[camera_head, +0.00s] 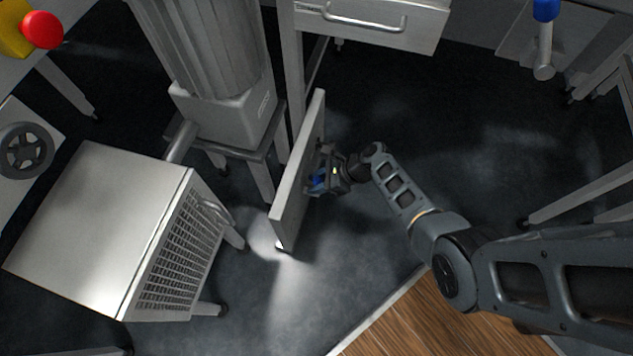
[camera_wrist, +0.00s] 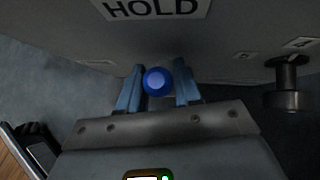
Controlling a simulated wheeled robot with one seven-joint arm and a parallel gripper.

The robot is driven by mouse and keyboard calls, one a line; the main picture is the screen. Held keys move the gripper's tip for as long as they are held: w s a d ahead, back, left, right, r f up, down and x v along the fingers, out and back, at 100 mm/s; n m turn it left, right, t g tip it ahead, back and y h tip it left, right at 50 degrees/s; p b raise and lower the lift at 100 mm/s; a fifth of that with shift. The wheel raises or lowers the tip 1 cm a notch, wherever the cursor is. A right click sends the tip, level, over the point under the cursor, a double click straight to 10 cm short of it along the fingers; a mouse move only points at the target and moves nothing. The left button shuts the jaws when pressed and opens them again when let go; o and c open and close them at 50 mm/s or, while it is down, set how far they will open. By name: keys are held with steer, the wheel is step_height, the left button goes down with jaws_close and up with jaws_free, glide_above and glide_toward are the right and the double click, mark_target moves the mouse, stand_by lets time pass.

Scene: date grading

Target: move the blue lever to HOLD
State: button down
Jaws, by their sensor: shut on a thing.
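The blue lever's round knob (camera_wrist: 158,81) shows end-on in the wrist view, between the two blue fingers of my gripper (camera_wrist: 159,88). My gripper is shut on it. The lever's shaft is hidden behind the knob. A HOLD label (camera_wrist: 152,9) is on the grey panel (camera_wrist: 225,50), just beyond the knob at the top of the view. In the head view my gripper (camera_head: 320,180) is at the right face of the upright panel (camera_head: 294,190). The lever is hard to tell from the blue fingers there.
A black knob (camera_wrist: 287,90) sticks out of the panel at right. A grey cabinet (camera_head: 95,220) stands at left, near a handwheel (camera_head: 25,150) and a red button (camera_head: 42,30). A drawer (camera_head: 375,25) is above the panel. Dark floor (camera_head: 460,130) right of the panel is clear.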

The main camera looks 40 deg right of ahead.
steer(key=shift+s+f, duration=0.1)
steer(key=shift+f, duration=0.05)
steer(key=c, duration=0.9)
jaws_free()
steer(key=p+v, duration=0.3)
steer(key=v, duration=0.4)
steer(key=shift+d+r+p, duration=0.25)
steer(key=shift+d+p, duration=0.05)
steer(key=shift+p, duration=0.1)
steer(key=shift+s, duration=0.15)
